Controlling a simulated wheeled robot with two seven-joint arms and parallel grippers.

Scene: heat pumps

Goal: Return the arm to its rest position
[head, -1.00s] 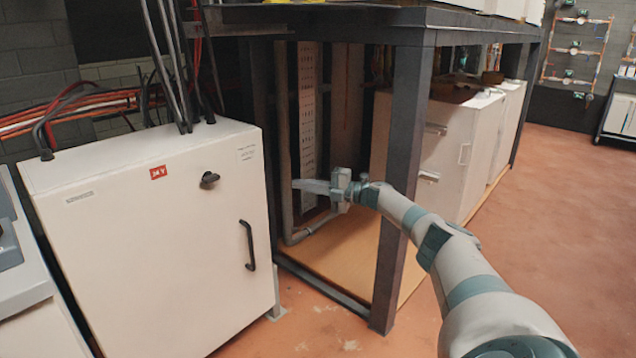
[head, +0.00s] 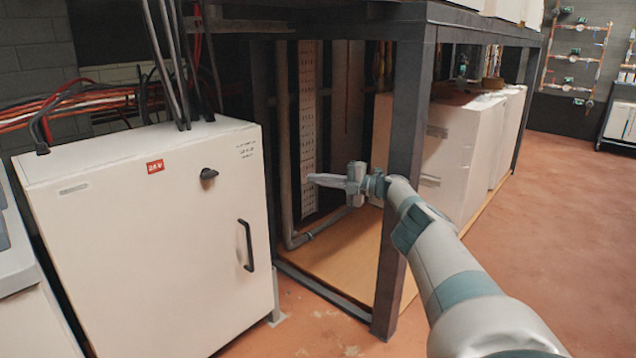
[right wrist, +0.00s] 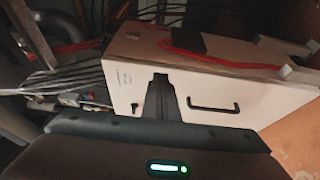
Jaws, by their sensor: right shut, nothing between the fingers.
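My right gripper (head: 311,178) is shut and empty. In the head view it points left in front of the dark opening under the workbench frame, beside a dark post, with the arm reaching in from the lower right. In the right wrist view the shut fingers (right wrist: 162,95) point up at the picture's middle, with the white cabinet (right wrist: 215,90) behind them. That cabinet (head: 150,240), with a red label, a dark knob and a black handle, stands left of the gripper in the head view, apart from it. My left gripper is not in view.
A dark metal post (head: 403,180) of the workbench stands close to my right forearm. White boxes (head: 460,155) sit under the bench behind it. Cables (head: 180,70) rise from the cabinet top. The orange floor (head: 560,230) on the right is clear.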

